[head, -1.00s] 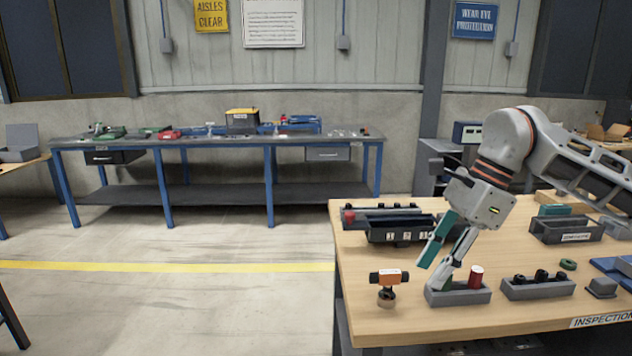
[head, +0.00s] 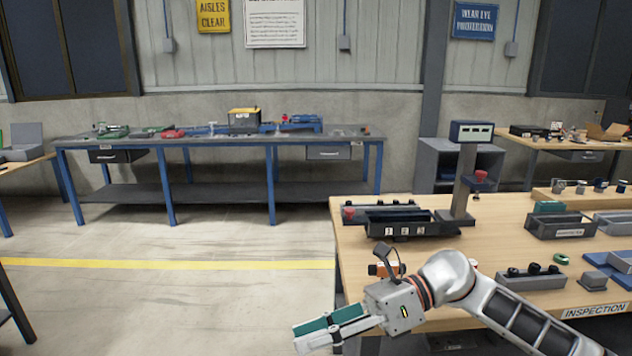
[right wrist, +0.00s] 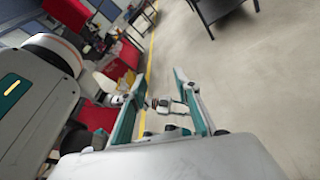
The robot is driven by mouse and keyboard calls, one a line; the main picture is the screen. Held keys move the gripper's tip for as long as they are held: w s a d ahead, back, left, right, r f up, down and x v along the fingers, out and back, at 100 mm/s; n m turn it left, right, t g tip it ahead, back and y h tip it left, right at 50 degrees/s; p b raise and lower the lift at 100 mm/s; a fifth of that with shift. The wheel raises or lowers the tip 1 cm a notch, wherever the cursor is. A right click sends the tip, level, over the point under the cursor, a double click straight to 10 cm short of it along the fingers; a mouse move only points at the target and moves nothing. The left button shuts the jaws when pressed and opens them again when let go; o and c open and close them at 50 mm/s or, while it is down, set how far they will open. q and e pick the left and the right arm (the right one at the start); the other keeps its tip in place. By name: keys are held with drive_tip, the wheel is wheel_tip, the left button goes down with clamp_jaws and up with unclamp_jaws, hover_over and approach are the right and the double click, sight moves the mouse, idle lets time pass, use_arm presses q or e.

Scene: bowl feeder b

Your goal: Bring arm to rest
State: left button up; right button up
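My right arm reaches in from the lower right in the head view. My right gripper (head: 304,333) points left, past the left edge of the wooden bench (head: 356,262), above the floor. In the right wrist view the right gripper (right wrist: 158,78) has its two fingers apart. A small pale and dark thing shows between them; I cannot tell what it is or how far away it is. My left gripper is not in view. The orange-topped part (head: 379,269) on the bench is partly hidden behind my right gripper.
The bench carries a black numbered tray (head: 412,229), a grey block with black parts (head: 530,278), a grey bin (head: 562,227) and a post with a display (head: 472,131). A blue-legged workbench (head: 220,140) stands along the wall. The floor between is clear.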

drive_tip(key=w+d+f+m+t+h, duration=0.1)
drive_tip(key=d+f+m+t+h, duration=0.15)
drive_tip(key=f+m+t, duration=0.7)
drive_tip(key=w+d+f+m+t+h, duration=0.15)
drive_tip(key=d+m+t, duration=0.25)
drive_tip(key=m, duration=1)
drive_tip(key=w+d+f+m+t+h, duration=0.1)
drive_tip(key=d+f+m+t, duration=0.2)
drive_tip(key=f+m+t, duration=0.65)
drive_tip(key=s+d+f+m+g+h, duration=0.3)
drive_tip(key=s+d+f+m+g, duration=0.1)
drive_tip(key=s+f+m, duration=0.3)
drive_tip(key=s+d+f+m+g+h, duration=0.4)
drive_tip(key=s+d+f+m, duration=0.2)
drive_tip(key=s+f, duration=0.4)
drive_tip(key=shift+s+d+f+m+g+p, duration=0.4)
drive_tip(key=shift+d+f, duration=0.2)
drive_tip(key=shift+f, duration=0.1)
drive_tip(key=shift+d, duration=0.15)
drive_tip(key=shift+c, duration=0.6)
